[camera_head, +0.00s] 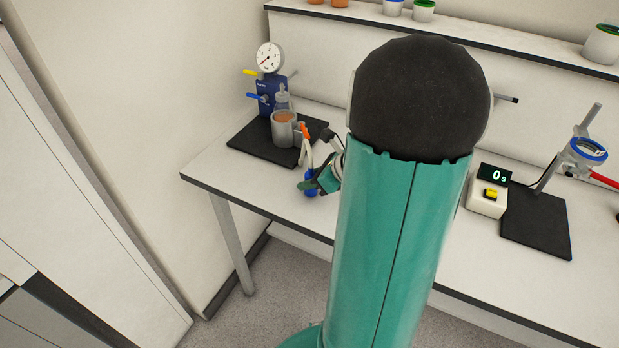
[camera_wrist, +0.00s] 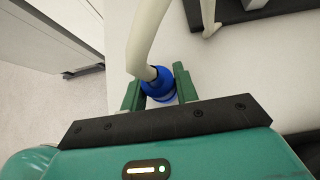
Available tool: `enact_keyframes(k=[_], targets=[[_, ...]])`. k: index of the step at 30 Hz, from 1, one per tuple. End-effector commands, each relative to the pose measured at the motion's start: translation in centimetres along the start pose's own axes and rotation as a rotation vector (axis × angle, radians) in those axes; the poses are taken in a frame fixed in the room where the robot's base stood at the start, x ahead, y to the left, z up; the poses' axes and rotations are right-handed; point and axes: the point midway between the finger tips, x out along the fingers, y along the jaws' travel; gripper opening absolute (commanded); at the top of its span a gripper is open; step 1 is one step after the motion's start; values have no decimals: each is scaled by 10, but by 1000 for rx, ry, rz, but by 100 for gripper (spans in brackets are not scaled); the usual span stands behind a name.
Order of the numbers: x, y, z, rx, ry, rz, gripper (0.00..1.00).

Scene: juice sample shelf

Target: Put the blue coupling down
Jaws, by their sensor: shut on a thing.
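The blue coupling (camera_head: 310,183) is between the fingers of my gripper (camera_head: 318,183), over the left part of the white table. In the wrist view the coupling (camera_wrist: 158,84) sits between the two green fingers of my gripper (camera_wrist: 158,92), which is shut on it. A pale hose (camera_wrist: 145,40) runs up from the coupling's top. In the head view the hose (camera_head: 305,150) leads toward the sampling rig. I cannot tell whether the coupling touches the table. My arm hides much of the table's middle.
The rig with a gauge (camera_head: 270,58), blue block (camera_head: 268,95) and grey cup (camera_head: 284,130) stands on a black mat (camera_head: 245,138). A timer (camera_head: 487,200) and a ring stand (camera_head: 550,180) are at right. The table's front left (camera_head: 250,185) is clear.

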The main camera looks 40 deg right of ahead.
Motion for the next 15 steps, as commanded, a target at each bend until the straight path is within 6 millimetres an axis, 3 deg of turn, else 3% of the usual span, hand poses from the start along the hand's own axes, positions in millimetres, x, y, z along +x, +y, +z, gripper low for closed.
enact_keyframes(k=[12, 13, 15], targets=[[4, 0, -6, 0, 0, 1, 0], [4, -1, -6, 0, 0, 0, 36], [4, -1, -6, 0, 0, 0, 49]])
